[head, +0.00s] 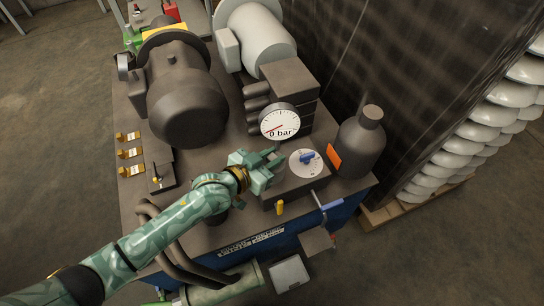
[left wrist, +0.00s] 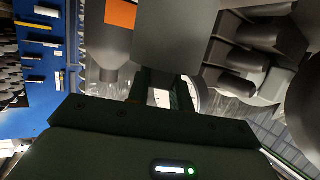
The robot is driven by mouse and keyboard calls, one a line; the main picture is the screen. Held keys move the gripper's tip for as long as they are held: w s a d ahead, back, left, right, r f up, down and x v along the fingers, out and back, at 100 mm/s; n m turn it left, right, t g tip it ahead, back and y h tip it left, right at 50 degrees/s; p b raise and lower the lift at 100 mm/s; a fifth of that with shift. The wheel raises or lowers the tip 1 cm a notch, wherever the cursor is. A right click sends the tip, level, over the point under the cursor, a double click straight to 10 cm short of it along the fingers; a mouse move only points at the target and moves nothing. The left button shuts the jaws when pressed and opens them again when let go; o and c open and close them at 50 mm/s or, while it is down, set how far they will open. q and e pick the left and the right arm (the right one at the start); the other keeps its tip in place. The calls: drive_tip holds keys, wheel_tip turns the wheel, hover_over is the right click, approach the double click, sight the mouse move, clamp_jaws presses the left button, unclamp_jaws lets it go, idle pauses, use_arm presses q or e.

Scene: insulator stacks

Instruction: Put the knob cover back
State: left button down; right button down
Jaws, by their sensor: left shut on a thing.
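My left gripper (head: 268,163) is over the metal block just left of the dial, its jaws shut. In the left wrist view its fingers (left wrist: 164,94) close on a plain dark grey piece, the knob cover (left wrist: 180,38), which fills the upper middle. In the head view the fingers mostly hide the cover. The blue knob (head: 307,158) sits uncovered on a round white dial plate (head: 296,168), right beside the gripper. The cover is apart from the knob. My right gripper is not in view.
A gauge reading 0 bar (head: 280,122) stands just behind the gripper. A dark grey bottle (head: 362,142) with an orange tag (head: 333,155) stands right of the dial. A blue-handled lever (head: 331,205) and a yellow handle (head: 280,208) stick out in front. Motors fill the back.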

use_arm(q)
drive_tip(key=shift+f+b, duration=0.35)
drive_tip(key=shift+f, duration=0.2)
drive_tip(key=c, duration=1.3)
unclamp_jaws()
drive_tip(key=shift+o, duration=0.2)
